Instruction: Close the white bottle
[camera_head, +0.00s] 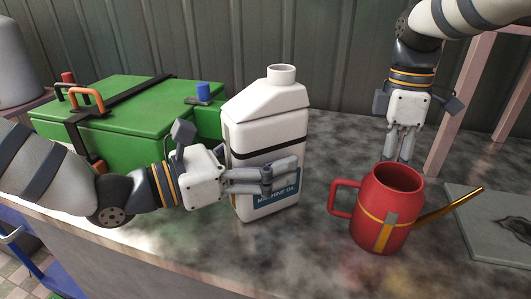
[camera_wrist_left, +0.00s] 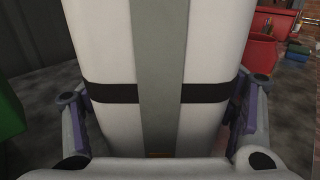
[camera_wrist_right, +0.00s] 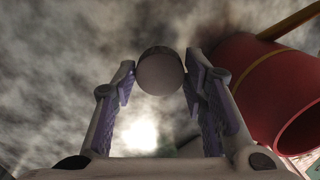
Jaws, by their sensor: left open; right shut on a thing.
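The white bottle (camera_head: 262,135) stands upright on the counter with a dark band, a blue label and an uncapped neck (camera_head: 281,74). My left gripper (camera_head: 282,173) is open, its fingers on either side of the bottle's body. In the left wrist view the bottle (camera_wrist_left: 205,50) fills the space between the fingers (camera_wrist_left: 160,115). My right gripper (camera_head: 402,153) points down behind the red can. In the right wrist view it is shut on a small round pale cap (camera_wrist_right: 160,70), held between its fingertips. The can hides the cap in the head view.
A red watering can (camera_head: 385,215) with a brass spout stands right of the bottle, close to my right gripper. A green box (camera_head: 120,110) with a blue cap-like piece (camera_head: 203,91) is at the left. A grey plate (camera_head: 490,235) lies at the right.

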